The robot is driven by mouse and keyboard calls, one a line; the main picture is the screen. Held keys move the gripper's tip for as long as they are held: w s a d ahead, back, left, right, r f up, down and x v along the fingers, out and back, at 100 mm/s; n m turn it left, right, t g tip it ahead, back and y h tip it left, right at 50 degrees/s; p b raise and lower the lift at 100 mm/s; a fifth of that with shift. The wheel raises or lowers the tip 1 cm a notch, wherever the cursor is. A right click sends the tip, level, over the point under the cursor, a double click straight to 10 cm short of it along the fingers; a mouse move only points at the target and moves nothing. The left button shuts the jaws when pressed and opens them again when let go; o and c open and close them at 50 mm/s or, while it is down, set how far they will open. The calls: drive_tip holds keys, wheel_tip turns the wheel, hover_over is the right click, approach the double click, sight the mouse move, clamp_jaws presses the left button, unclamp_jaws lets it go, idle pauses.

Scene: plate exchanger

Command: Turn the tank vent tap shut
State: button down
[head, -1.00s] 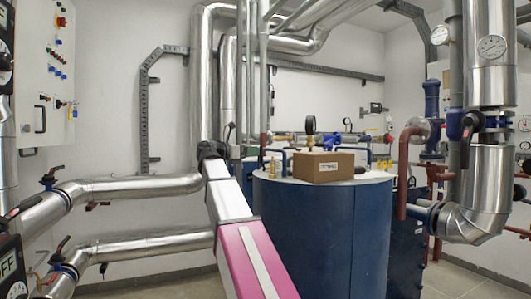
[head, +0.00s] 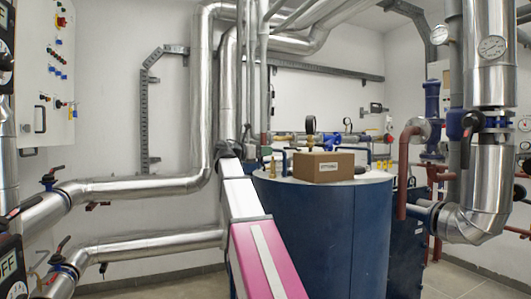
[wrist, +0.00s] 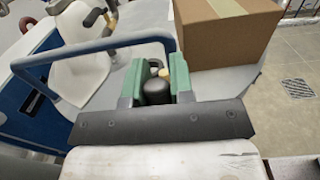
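The blue tank (head: 320,235) with a pale top stands in the middle of the head view. A small brass fitting (head: 272,166) rises at the left of its top; I cannot tell if it is the vent tap. In the wrist view, my gripper (wrist: 156,75) is over the tank top with its two green fingers apart. A black rounded piece (wrist: 156,91) with a brass-coloured bit shows in the gap, perhaps the tap. I see no clear grip on it.
A cardboard box (head: 323,166) sits on the tank top, close to the right of my gripper in the wrist view. A blue rail (wrist: 90,58) bends across the left there. Behind it are a white body (wrist: 80,50) and brass fittings (wrist: 93,17).

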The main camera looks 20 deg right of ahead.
drive_tip(key=shift+s, duration=0.1)
drive_tip(key=shift+s+d+f+m, duration=0.1)
drive_tip(key=shift+s+f+m, duration=1.1)
drive_tip(key=shift+m, duration=1.85)
drive_tip(key=shift+s+a+f+m, duration=0.1)
drive_tip(key=shift+s+f+m, duration=1.1)
drive_tip(key=shift+m, duration=1.8)
drive_tip(key=shift+s+d+f+m, duration=0.1)
drive_tip(key=shift+s+f+m, duration=1.05)
drive_tip(key=shift+m, duration=1.9)
drive_tip(key=shift+f, duration=0.1)
drive_tip(key=c, duration=1)
unclamp_jaws()
drive_tip(key=a, duration=1)
drive_tip(key=shift+s+a, duration=0.15)
drive_tip(key=shift+a, duration=0.25)
